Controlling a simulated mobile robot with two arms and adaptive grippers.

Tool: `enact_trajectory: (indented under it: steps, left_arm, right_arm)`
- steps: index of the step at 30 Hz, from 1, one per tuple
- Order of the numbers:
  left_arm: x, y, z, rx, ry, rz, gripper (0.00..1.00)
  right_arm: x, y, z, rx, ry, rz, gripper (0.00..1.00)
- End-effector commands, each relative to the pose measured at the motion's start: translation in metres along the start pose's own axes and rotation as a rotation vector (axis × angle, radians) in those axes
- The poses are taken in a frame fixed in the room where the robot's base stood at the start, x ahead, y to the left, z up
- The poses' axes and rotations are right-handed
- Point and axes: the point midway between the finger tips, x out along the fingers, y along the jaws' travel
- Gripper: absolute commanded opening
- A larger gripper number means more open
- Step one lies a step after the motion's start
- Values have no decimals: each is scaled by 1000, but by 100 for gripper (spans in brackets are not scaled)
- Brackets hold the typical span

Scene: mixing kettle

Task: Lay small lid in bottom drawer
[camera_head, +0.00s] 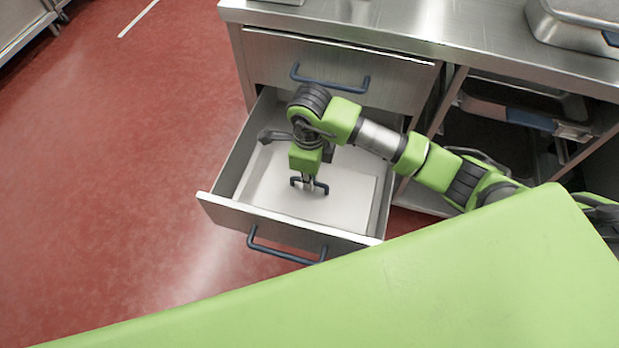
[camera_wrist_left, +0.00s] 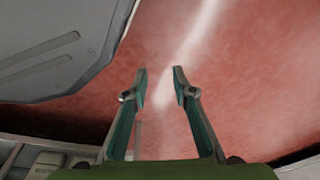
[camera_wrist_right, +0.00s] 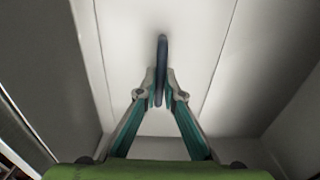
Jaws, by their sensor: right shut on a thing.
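The small lid (camera_head: 338,199) is a flat pale metal plate with a dark blue handle. It is inside the open bottom drawer (camera_head: 228,208) in the head view. My right gripper (camera_head: 308,184) points down into the drawer and is shut on the lid's handle. In the right wrist view the handle (camera_wrist_right: 161,60) stands between the fingertips, with the lid's pale surface (camera_wrist_right: 190,75) below. I cannot tell whether the lid rests fully on the drawer floor. My left gripper (camera_wrist_left: 160,80) is open and empty above the red floor in the left wrist view.
The upper drawer (camera_head: 390,80) is closed above the open one. A steel counter (camera_head: 420,30) carries a metal container (camera_head: 575,30) at the right. Open shelves (camera_head: 500,120) with pans are right of the drawers. Red floor (camera_head: 110,150) is free on the left.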

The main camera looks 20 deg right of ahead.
Motion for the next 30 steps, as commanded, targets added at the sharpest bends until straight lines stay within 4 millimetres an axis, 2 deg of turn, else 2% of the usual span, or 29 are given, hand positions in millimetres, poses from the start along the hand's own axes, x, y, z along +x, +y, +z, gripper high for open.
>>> enact_trajectory:
  steps: [8, 9, 10, 23, 26, 30]
  left_arm:
    - [-3, -1, -5, 0, 3, -1, 25]
    - [-5, -1, -7, 0, 5, -1, 25]
    - [-5, -1, -7, 0, 6, -1, 25]
    - [-6, -1, -6, -1, 8, -1, 25]
    - [2, 0, 6, 1, -6, 0, 25]
    - [10, 2, 16, 2, -14, 3, 25]
  right_arm:
    - [2, 0, 0, 0, -1, -1, 0]
    - [2, 0, 0, 0, 0, 0, 18]
    - [2, 0, 0, 0, 0, 0, 25]
    - [0, 0, 0, 0, 0, 1, 25]
    - [-12, -1, 1, -1, -2, -2, 25]
    - [-43, -2, 1, -1, -4, -5, 25]
